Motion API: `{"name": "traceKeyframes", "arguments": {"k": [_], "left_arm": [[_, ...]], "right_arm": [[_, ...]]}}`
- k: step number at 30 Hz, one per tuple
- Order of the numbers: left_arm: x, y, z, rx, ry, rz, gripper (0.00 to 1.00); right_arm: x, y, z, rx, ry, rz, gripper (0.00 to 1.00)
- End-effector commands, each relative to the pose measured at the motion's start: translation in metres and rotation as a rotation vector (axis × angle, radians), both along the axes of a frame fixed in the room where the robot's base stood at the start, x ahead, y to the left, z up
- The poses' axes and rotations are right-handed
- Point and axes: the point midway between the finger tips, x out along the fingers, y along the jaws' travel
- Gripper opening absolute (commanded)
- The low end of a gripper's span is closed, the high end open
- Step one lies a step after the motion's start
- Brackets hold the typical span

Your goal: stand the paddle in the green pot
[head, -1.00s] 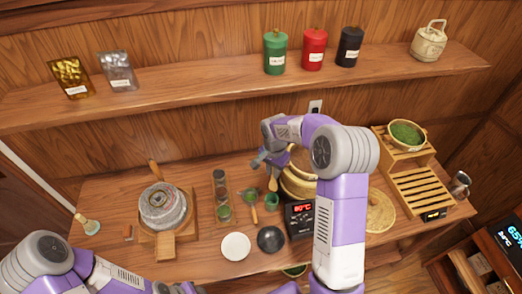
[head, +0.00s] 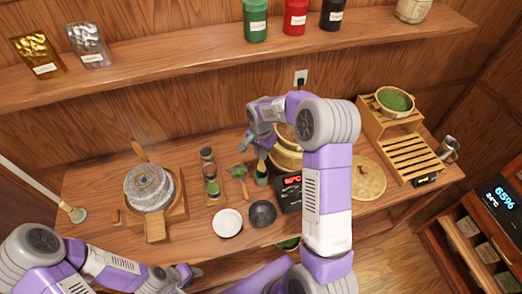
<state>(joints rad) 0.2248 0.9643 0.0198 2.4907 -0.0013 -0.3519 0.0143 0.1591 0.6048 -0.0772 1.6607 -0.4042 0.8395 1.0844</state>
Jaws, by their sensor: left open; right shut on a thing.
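My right gripper (head: 260,149) is shut on the wooden paddle (head: 262,164) at the back of the table. Only a small part of the paddle shows, below the fingers. The small green pot (head: 261,179) stands directly under it. The paddle's lower end is at the pot's mouth; I cannot tell how far inside it is. My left gripper (head: 184,274) is low at the bottom edge, open and away from the pot, partly cut off by the view.
A heater with a red display (head: 289,190) and a bamboo steamer (head: 286,160) stand right of the pot. A dark bowl (head: 263,213), white plate (head: 228,222), stone mill (head: 149,188) and wooden-handled tool (head: 243,188) are nearby.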

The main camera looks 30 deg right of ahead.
Motion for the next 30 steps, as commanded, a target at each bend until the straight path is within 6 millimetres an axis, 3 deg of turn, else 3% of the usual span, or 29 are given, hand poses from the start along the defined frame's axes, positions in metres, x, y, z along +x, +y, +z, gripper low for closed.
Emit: {"name": "traceKeyframes", "arguments": {"k": [13,26,27,30], "left_arm": [[0.0,0.0,-0.034,0.0,0.0,0.0,0.43],[0.0,0.0,-0.038,0.0,0.0,0.0,0.43],[0.0,0.0,-0.038,0.0,0.0,0.0,0.43],[0.0,0.0,-0.038,0.0,0.0,0.0,0.43]], "right_arm": [[0.0,0.001,-0.043,0.001,0.001,0.0,0.0],[0.0,0.0,-0.049,0.0,0.0,0.0,0.0],[0.0,0.0,-0.049,0.0,0.0,0.0,0.2],[0.0,0.0,-0.049,0.0,0.0,0.0,0.35]]}}
